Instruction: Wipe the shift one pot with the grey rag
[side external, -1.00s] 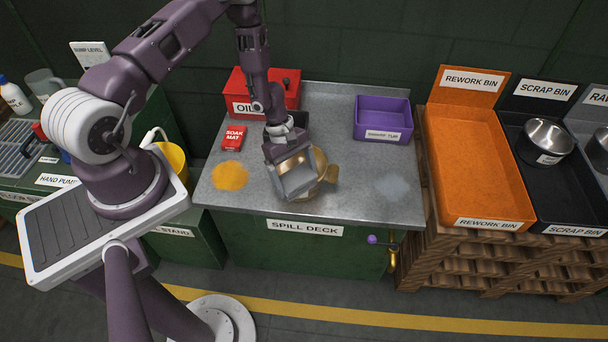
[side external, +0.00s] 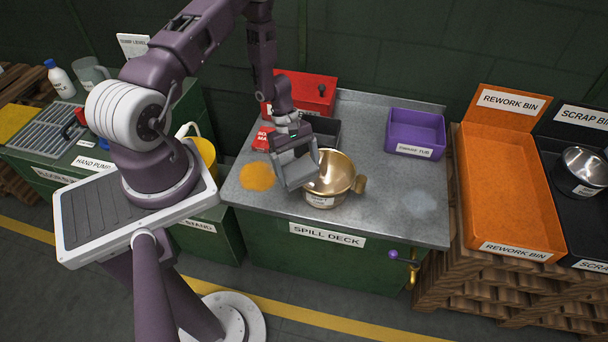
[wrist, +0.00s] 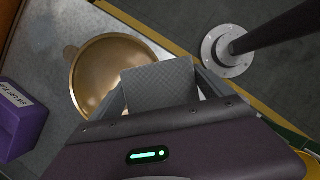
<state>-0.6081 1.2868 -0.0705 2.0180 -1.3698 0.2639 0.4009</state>
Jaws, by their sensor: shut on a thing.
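A brass-coloured pot (side external: 334,176) stands upright on the spill deck, with a side handle to its right and a small label on its front that I cannot read. It also shows in the wrist view (wrist: 88,62), partly hidden by my gripper. My gripper (side external: 298,172) is shut on a flat grey piece, seemingly the grey rag (wrist: 160,85). It holds the rag at the left side of the pot, overlapping the rim in the picture. I cannot tell whether the rag touches the pot.
The spill deck (side external: 395,225) has an orange patch (side external: 257,177) left and a pale patch (side external: 419,203) right. Behind are a red box (side external: 312,95), a dark tray (side external: 325,132) and a purple tub (side external: 416,130). The orange rework bin (side external: 510,190) stands right, beside the scrap bin.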

